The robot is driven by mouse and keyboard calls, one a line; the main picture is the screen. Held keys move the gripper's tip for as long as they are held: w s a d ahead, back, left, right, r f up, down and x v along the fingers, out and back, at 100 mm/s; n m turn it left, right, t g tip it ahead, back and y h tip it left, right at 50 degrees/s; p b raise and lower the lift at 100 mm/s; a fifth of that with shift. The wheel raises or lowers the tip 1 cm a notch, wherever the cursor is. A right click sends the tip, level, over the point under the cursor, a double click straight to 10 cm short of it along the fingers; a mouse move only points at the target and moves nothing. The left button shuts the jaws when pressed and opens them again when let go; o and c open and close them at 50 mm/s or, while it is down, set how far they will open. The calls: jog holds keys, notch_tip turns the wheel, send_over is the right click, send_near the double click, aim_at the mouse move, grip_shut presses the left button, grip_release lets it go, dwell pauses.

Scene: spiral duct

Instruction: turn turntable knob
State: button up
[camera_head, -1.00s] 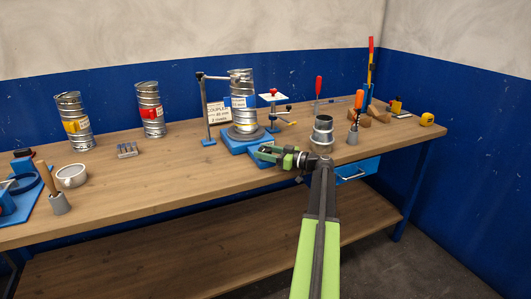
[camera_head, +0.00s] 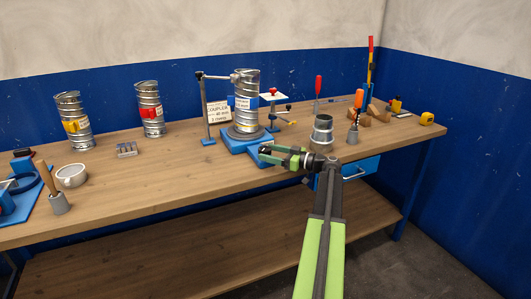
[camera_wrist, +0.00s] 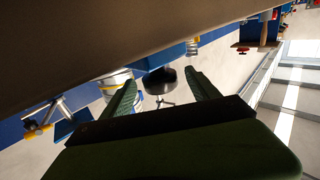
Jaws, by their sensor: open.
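The blue turntable base (camera_head: 232,142) stands on the bench, with a silver spiral duct (camera_head: 246,88) upright on its round grey plate. The duct has blue patches. My gripper (camera_head: 266,153) is at the base's front right block, low over the bench. In the wrist view my gripper (camera_wrist: 160,84) has its two green fingers apart. A dark round knob (camera_wrist: 160,79) shows between and beyond the fingertips, and I cannot tell whether they touch it. In the head view the knob is hard to make out behind the gripper.
A post with an arm (camera_head: 206,110) reaches to the duct top. A short metal collar (camera_head: 322,132) stands right of my gripper, near my arm. Two more ducts (camera_head: 73,112) (camera_head: 149,108) stand at the left.

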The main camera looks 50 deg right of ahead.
jog(key=v, duration=1.5)
